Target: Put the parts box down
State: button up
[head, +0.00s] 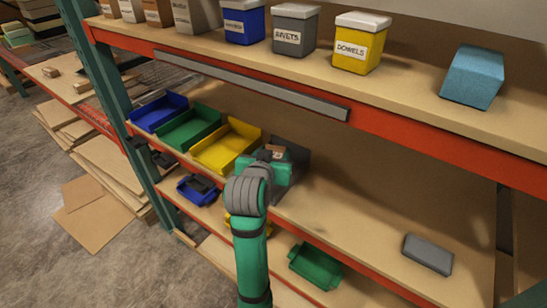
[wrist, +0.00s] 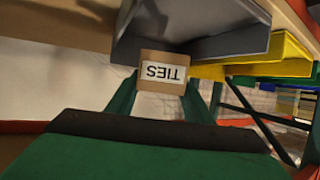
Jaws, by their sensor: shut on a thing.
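The parts box (wrist: 162,72) is a small brown box with a white label reading TIES, upside down in the wrist view. My gripper (wrist: 160,98) is shut on it, with a green finger at each side. In the head view, my green gripper (head: 264,170) is at the middle shelf, and a small brown patch of the box (head: 277,151) shows beyond it. A dark grey bin (head: 300,158) is right beside the gripper and partly hidden by it. The grey bin (wrist: 200,40) also appears close to the box in the wrist view; whether they touch I cannot tell.
Yellow (head: 228,146), green (head: 190,127) and blue (head: 157,111) open bins stand in a row left of the gripper. Labelled tubs, including DOWELS (head: 360,42), and a blue block (head: 472,76) are on the shelf above. The middle shelf is clear rightwards to a grey box (head: 428,254).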

jog(key=shift+w+a+f, duration=0.15)
jog(key=shift+w+f, duration=0.4)
jog(key=shift+f, duration=0.1)
jog(key=shift+w+f, duration=0.15)
jog(key=shift+f, duration=0.75)
jog(key=shift+w+f, duration=0.1)
jog(key=shift+f, duration=0.75)
jog(key=shift+f, duration=0.15)
jog(key=o, duration=1.1)
jog(key=shift+s+r, duration=0.15)
jog(key=shift+r, duration=0.1)
jog(key=v, duration=1.1)
jog(key=shift+s+a+r, duration=0.1)
jog(key=shift+s+a, duration=0.05)
jog(key=shift+s, duration=0.25)
